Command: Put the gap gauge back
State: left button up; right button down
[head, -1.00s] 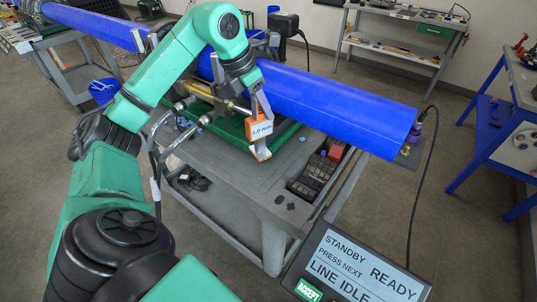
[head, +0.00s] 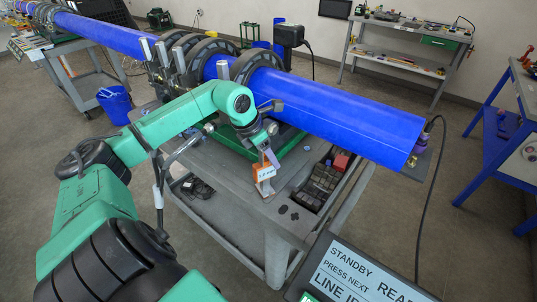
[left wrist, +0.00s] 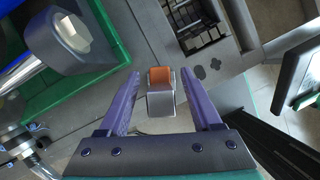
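The gap gauge, an orange block (head: 264,172) with a pale metal foot, stands on the grey cart top (head: 240,178) in front of the blue pipe. My left gripper (head: 268,160) is right at it, pointing down. In the left wrist view, the gap gauge (left wrist: 160,76) lies between the two purple fingers (left wrist: 161,98), which are spread with a gap on each side. The gripper is open around the gauge and does not appear to touch it. The gauge's underside is hidden. My right gripper is not in view.
The blue pipe (head: 340,108) runs through dark clamp rings (head: 212,55) above the cart. A compartment of dark blocks (head: 320,184) and two dark flat shapes (head: 288,212) are right of the gauge. A status screen (head: 365,275) stands at lower right.

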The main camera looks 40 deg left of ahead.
aim_at(260, 164)
pick_arm(q)
jog(key=shift+r, duration=0.1)
jog(key=b+v, duration=0.4)
jog(key=v, duration=0.2)
jog(key=shift+s+a, duration=0.1)
jog(key=shift+s, duration=0.1)
jog(key=d+v, duration=0.1)
jog(key=v, duration=0.5)
jog(key=shift+a+b, duration=0.45)
jog(key=shift+w, duration=0.2)
